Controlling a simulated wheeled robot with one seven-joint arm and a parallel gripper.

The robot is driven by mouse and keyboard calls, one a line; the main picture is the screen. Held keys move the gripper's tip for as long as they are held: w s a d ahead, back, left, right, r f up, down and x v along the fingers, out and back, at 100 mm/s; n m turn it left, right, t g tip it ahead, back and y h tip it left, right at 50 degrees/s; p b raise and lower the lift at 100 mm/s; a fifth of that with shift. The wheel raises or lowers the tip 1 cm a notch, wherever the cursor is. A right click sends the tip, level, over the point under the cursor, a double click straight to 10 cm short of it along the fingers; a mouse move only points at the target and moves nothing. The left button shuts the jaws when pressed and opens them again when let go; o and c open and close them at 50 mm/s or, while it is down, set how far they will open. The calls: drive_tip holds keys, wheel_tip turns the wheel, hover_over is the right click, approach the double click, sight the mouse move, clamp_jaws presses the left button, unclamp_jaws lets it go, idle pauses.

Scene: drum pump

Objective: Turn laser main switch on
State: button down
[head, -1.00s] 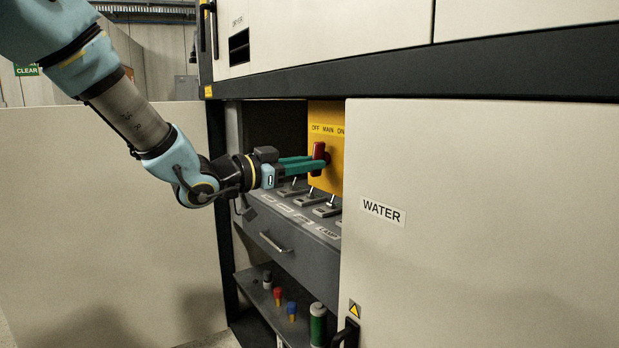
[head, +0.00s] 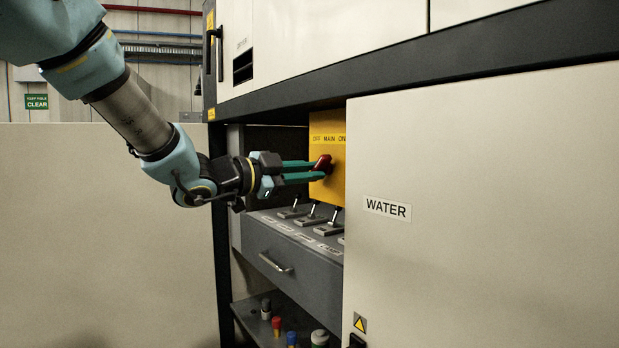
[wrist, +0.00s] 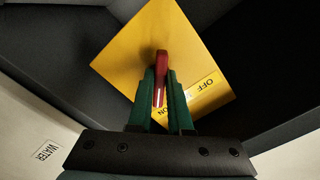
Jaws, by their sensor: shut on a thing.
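The main switch is a red rotary handle (head: 323,164) on a yellow panel (head: 327,188) marked OFF, MAIN and ON. My gripper (head: 312,170) reaches in from the left, its green fingers shut on the red handle. In the head view the handle leans to the right, toward the ON side. In the wrist view the handle (wrist: 161,66) sits between the two fingers, and its white-marked end points toward the ON label. The yellow panel (wrist: 140,45) looks turned relative to my gripper there. OFF is readable; MAIN is partly hidden by a finger.
A row of toggle switches (head: 312,217) stands on the grey console below the panel. A drawer (head: 290,258) and a shelf with bottles are lower. The WATER door (head: 480,200) closes off the right side. A beige partition (head: 100,230) stands at the left.

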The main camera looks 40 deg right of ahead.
idle(0.4)
drive_tip(key=c, duration=0.8)
unclamp_jaws()
drive_tip(key=shift+c, duration=0.2)
drive_tip(key=a, duration=1)
drive_tip(key=shift+w+a+b, duration=0.3)
drive_tip(key=shift+w+a, duration=0.1)
drive_tip(key=shift+w, duration=0.05)
